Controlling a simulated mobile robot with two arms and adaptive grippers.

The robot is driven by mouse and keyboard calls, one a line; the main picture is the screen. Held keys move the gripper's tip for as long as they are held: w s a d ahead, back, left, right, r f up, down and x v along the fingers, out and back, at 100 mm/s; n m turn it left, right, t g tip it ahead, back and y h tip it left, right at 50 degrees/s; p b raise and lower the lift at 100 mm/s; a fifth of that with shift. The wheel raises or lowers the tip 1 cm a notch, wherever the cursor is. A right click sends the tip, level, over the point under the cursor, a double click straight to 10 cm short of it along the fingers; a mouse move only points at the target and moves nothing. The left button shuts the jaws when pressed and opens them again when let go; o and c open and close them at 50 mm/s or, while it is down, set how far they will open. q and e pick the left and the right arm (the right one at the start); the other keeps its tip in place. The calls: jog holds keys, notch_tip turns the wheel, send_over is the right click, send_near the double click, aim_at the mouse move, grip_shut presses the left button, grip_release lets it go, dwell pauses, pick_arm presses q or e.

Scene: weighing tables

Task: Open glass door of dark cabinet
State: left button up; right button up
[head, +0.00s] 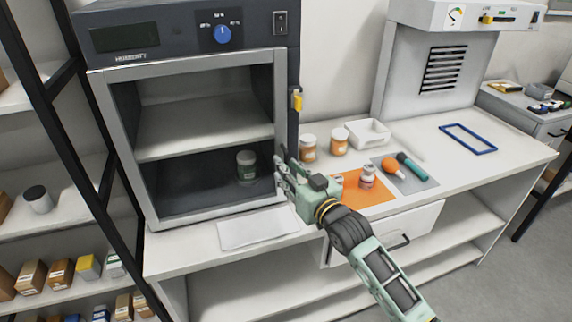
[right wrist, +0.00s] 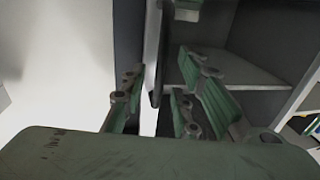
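The dark cabinet (head: 184,30) stands on the white bench at the left in the head view, with a control panel on top. Its glass door (head: 279,110) has a light grey frame; I cannot tell whether it is fully closed or slightly ajar. A green-labelled jar (head: 246,166) shows inside, below the shelf. My right gripper (head: 281,172) is at the lower right edge of the door frame. In the right wrist view its fingers (right wrist: 155,110) are apart, with a narrow upright edge (right wrist: 153,50) between them. Contact is unclear. My left gripper is out of view.
Two orange jars (head: 309,148), a white tray (head: 368,133) and an orange mat (head: 372,199) lie right of the cabinet. A white sheet (head: 257,228) lies before it. A black rack (head: 57,100) stands close at the left.

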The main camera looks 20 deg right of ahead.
jog(key=shift+x, duration=0.8)
jog(key=shift+c, duration=0.4)
grip_shut()
